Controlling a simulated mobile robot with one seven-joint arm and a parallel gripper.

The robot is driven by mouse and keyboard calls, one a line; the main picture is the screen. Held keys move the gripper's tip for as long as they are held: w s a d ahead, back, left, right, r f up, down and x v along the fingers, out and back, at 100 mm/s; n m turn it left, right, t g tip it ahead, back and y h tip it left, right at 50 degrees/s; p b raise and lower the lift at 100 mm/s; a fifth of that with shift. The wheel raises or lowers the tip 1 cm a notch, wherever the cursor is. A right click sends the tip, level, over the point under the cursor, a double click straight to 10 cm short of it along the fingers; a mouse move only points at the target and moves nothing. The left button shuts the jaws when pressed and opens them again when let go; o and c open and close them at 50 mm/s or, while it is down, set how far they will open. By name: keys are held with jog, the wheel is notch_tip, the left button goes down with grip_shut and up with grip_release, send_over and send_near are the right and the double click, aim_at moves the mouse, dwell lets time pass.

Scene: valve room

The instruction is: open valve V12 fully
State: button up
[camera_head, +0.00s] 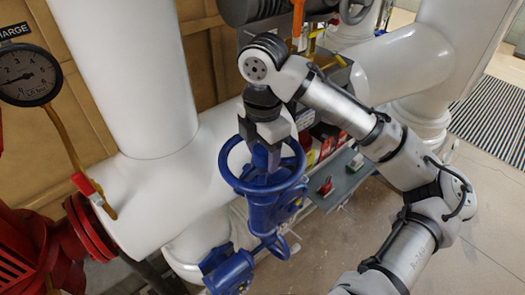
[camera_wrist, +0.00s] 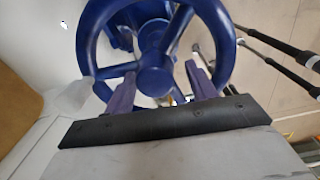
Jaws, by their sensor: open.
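A blue handwheel (camera_head: 240,185) sits on top of a blue valve body (camera_head: 268,215) in the middle of the head view. No V12 tag is legible on it. My gripper (camera_head: 268,160) reaches down over the wheel from above. In the wrist view, the wheel's hub (camera_wrist: 155,75) and spokes fill the upper middle. My gripper's two fingers, seen there too (camera_wrist: 159,82), are apart, one on each side of the hub. They reach among the spokes inside the rim. I cannot tell whether they touch a spoke. The near part of the rim is hidden behind my gripper.
Thick white pipes (camera_head: 130,80) stand behind and left of the wheel. A red valve assembly (camera_head: 25,255) and a pressure gauge (camera_head: 30,75) are at the left. A grey shelf (camera_head: 345,185) with small red and green items is close on the right. Open floor lies at lower right.

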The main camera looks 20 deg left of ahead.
jog(key=shift+s+f, duration=0.1)
jog(key=shift+f, duration=0.3)
jog(key=shift+w+a+r, duration=0.1)
jog(key=shift+w+r, duration=0.1)
jog(key=shift+r, duration=1.4)
jog(key=shift+w+a+r, duration=0.1)
jog(key=shift+w+r, duration=0.05)
jog(key=shift+r, duration=1.45)
